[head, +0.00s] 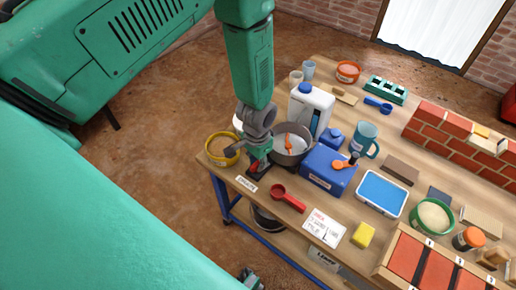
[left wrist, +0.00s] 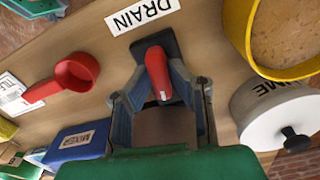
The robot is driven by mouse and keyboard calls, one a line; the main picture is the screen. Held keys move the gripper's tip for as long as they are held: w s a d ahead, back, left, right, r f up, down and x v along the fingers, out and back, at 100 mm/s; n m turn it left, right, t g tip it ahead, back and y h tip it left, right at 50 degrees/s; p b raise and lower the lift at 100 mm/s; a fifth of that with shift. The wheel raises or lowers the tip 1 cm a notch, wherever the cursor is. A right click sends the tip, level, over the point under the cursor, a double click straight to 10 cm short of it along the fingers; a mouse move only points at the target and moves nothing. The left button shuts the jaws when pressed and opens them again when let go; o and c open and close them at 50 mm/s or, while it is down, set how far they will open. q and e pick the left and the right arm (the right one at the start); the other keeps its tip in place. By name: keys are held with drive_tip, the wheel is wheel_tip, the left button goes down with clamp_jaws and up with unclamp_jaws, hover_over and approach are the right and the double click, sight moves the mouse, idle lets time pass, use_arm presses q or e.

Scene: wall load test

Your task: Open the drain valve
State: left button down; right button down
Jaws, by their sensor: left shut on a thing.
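The drain valve has a red lever (left wrist: 158,72) on a black base (left wrist: 170,45), beside a white DRAIN label (left wrist: 142,14) at the bench edge. In the head view the red lever (head: 255,167) shows small below my left gripper (head: 258,160), and the DRAIN label (head: 247,184) lies in front of it. My left gripper (left wrist: 163,90) has its fingers on both sides of the lever and is shut on it. The gripper hides part of the lever's near end.
Close around the valve are a yellow-rimmed bucket (head: 222,148), a grey mixing pot (head: 291,145), a red scoop (head: 287,197) and the blue mixer box (head: 328,170) with an orange lever. A white LIME pot (left wrist: 275,110) stands right of the gripper in the wrist view.

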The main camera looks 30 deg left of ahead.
sight(257, 163)
use_arm(q)
drive_tip(key=shift+s+n, duration=0.1)
drive_tip(key=shift+n, duration=0.7)
drive_tip(key=shift+f+p, duration=0.1)
drive_tip(key=shift+p, duration=0.2)
drive_tip(key=c, duration=1.5)
unclamp_jaws()
wheel_tip(257, 163, up, 12)
drive_tip(key=shift+f, duration=0.1)
